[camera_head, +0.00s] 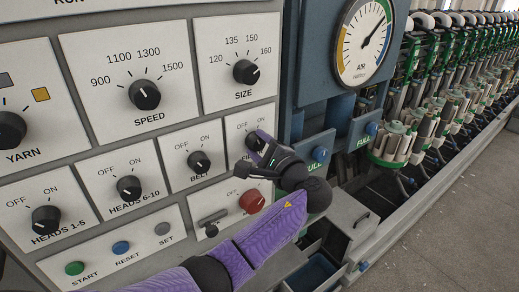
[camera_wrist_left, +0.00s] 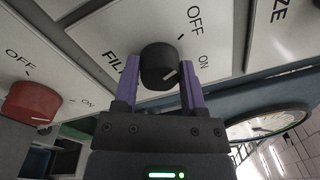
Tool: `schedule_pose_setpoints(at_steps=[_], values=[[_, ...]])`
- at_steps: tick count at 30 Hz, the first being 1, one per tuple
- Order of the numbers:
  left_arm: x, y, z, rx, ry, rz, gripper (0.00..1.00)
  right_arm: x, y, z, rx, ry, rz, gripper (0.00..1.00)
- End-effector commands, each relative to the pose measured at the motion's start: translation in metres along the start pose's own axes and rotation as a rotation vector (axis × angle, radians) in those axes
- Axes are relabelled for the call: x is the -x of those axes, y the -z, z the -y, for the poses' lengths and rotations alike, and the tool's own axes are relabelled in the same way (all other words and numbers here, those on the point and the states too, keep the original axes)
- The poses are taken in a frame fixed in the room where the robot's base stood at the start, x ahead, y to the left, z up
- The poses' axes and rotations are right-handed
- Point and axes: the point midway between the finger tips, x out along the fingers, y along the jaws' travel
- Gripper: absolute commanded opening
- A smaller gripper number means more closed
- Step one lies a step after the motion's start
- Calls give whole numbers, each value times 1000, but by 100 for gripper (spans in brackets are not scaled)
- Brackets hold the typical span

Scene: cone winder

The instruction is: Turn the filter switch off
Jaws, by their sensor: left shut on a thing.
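The filter switch (camera_head: 251,141) is a round black knob on a white plate in the lower row of the panel. In the head view my left gripper (camera_head: 262,147) covers much of it and part of its label. In the left wrist view the knob (camera_wrist_left: 157,62) sits between the two purple fingers of my left gripper (camera_wrist_left: 160,78), which is shut on it. The knob's white mark points to the lower right in that view, on the ON side and away from OFF. My right gripper is not in view.
A red knob (camera_head: 251,201) sits just below the filter plate, close under my left wrist. The belt knob (camera_head: 199,162) is to the left and the size knob (camera_head: 246,71) above. A blue post with an air gauge (camera_head: 363,42) stands to the right.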

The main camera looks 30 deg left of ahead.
Motion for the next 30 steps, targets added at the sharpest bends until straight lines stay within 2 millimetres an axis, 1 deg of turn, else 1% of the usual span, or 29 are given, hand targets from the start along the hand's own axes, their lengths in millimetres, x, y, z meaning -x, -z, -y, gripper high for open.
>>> schedule_pose_setpoints(at_steps=[3, 12, 20, 27, 28, 29, 30], values=[[0, 1, -2, 57, -2, 1, 0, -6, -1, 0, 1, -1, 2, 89], [0, 1, -2, 142, -1, 5, 0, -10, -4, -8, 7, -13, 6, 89], [0, 1, -2, 157, -1, 6, 0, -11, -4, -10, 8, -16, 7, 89], [0, 1, -2, 156, -2, 6, 0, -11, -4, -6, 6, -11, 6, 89], [0, 1, -2, 156, -2, 6, 60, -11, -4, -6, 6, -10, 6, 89], [0, 1, -2, 156, -1, 6, 66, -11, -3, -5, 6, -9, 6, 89], [0, 1, -2, 156, -1, 6, 75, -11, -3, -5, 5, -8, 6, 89]])
